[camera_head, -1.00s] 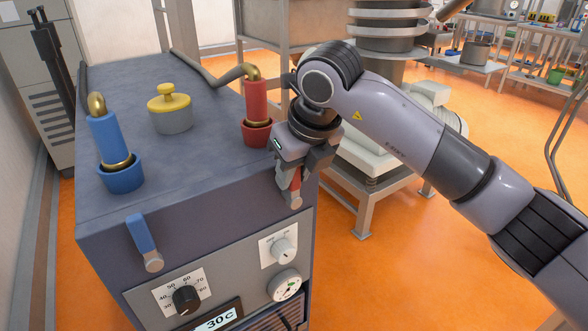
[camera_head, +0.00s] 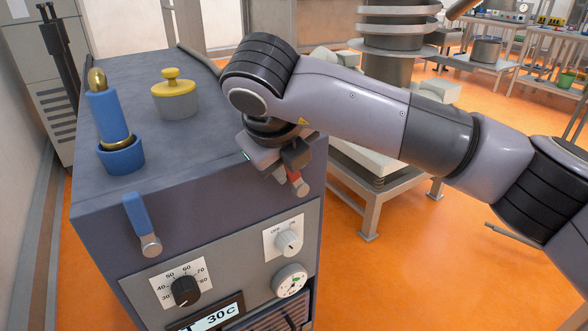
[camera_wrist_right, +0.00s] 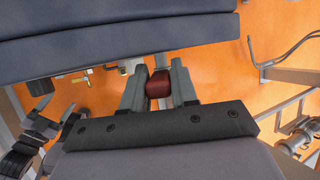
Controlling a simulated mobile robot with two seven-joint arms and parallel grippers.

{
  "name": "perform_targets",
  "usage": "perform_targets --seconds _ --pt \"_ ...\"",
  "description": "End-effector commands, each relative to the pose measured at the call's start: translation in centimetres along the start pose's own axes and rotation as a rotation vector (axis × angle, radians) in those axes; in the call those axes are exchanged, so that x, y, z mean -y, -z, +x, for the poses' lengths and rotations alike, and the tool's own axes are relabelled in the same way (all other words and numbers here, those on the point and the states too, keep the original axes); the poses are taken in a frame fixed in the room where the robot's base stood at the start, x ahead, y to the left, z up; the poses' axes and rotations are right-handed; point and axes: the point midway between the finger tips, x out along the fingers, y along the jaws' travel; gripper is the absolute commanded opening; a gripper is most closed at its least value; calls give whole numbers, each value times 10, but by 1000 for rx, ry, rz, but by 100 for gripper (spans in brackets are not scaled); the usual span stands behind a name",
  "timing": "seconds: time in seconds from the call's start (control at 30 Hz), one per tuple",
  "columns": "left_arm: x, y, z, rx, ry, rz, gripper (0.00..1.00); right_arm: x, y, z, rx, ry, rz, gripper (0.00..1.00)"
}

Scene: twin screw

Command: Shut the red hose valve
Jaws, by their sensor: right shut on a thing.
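The red valve handle (camera_head: 293,177) is on the upper right front of the blue-grey machine (camera_head: 200,205). My right gripper (camera_head: 290,170) is shut on it, and only its lower part and metal tip show below the fingers. In the right wrist view the red handle (camera_wrist_right: 158,88) sits between the two fingers of my right gripper (camera_wrist_right: 158,80). The red hose fitting on the machine top is hidden behind my right arm.
A blue hose fitting (camera_head: 108,115) and a yellow-topped cap (camera_head: 175,90) stand on the machine top. A blue handle (camera_head: 138,215) hangs at the front left. Dials (camera_head: 185,290) and a 30C display (camera_head: 215,317) are below.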

Motion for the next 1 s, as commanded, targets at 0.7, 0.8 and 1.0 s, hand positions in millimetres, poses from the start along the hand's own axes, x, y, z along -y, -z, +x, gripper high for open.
perform_targets --seconds 0.7,0.8,1.0 --pt "1 -16 15 -6 -5 4 69 -13 0 0 3 196 -79 0" --pt "1 -16 15 -7 -5 4 69 -13 0 0 3 195 -79 0" --pt "1 -16 16 -6 -5 3 69 -13 0 0 3 194 -79 49"
